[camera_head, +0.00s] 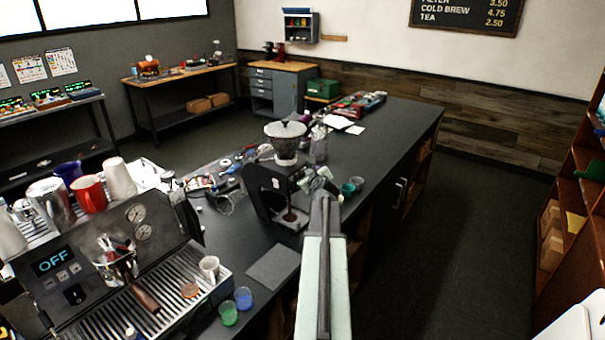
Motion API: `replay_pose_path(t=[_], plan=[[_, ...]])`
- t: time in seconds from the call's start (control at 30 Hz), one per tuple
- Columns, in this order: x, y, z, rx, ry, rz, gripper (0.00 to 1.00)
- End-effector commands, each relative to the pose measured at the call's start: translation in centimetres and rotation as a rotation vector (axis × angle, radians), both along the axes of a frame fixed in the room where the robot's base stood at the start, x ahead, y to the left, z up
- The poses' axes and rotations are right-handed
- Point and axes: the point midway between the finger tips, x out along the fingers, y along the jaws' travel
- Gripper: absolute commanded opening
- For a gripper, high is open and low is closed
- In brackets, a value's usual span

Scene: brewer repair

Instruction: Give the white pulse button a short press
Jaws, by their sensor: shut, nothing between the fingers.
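The black grinder (265,190) with a clear, lidded hopper (286,140) stands on the dark counter (385,130), right of the espresso machine. I cannot make out the white pulse button; it is too small or hidden. My gripper (322,182) is beside the right side of the grinder, at the end of my pale green arm. It looks shut and holds nothing that I can see. I cannot tell whether its tip touches the grinder.
The espresso machine (100,262) at left shows OFF and carries cups. Green (228,314) and blue (243,298) cups stand near the counter's front edge. Small cups (352,186) stand just right of my gripper. Tools and cables (222,185) lie behind the grinder. The right floor is clear.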

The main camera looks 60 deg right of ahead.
Motion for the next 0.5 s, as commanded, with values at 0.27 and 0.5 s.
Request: replay_pose_path(t=[0.27,0.5], plan=[[0.05,0.03,0.00,0.001,0.000,0.001,0.00],[-0.43,0.06,-0.01,0.000,0.000,0.000,0.00]])
